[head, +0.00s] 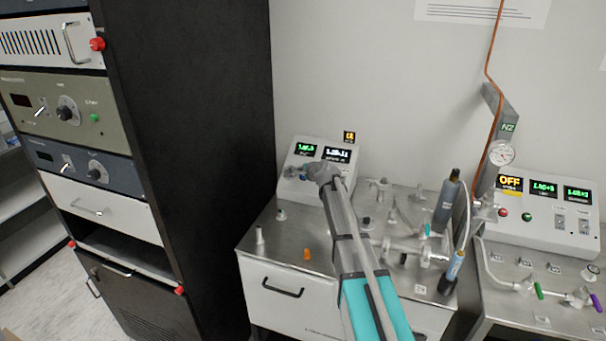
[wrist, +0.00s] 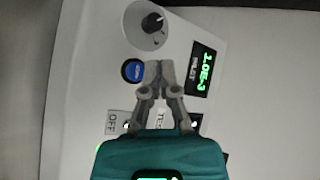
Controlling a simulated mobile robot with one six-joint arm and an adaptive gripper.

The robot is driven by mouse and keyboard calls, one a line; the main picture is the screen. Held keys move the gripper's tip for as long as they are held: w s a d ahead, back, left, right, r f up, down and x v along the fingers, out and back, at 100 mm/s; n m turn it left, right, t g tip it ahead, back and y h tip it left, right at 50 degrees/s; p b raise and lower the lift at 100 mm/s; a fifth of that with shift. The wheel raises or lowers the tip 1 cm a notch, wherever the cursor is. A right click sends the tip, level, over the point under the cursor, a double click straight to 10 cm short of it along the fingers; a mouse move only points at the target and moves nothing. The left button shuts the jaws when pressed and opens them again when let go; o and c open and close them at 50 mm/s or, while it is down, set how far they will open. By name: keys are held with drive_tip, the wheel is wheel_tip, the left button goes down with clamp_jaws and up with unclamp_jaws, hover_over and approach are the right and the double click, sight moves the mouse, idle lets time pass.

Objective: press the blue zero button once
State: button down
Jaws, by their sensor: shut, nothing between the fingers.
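The blue button (wrist: 133,71) shows in the wrist view as a round blue cap in a dark ring on a white instrument panel. My gripper (wrist: 158,66) is shut and empty, its fingertips just right of the button in that picture. I cannot tell whether the tips touch the panel. In the head view, my gripper (head: 322,170) is in front of the white instrument box (head: 296,190) on the steel bench. The arm and gripper hide the button there.
A grey knob (wrist: 147,24) and a green readout (wrist: 203,70) flank the button. On the bench are glass and metal fittings (head: 400,245), an orange part (head: 307,254) and a dark cylinder (head: 447,205). A tall black rack (head: 190,120) stands left. A second controller (head: 540,215) stands right.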

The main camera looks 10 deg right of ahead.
drive_tip(key=shift+s+a+r+p, duration=0.2)
drive_tip(key=shift+s+r+p, duration=0.2)
drive_tip(key=shift+r, duration=0.1)
drive_tip(key=shift+s+a+r+p, duration=0.15)
drive_tip(key=shift+s+r+p, duration=0.1)
drive_tip(key=shift+r+p, duration=0.15)
drive_tip(key=shift+s, duration=0.1)
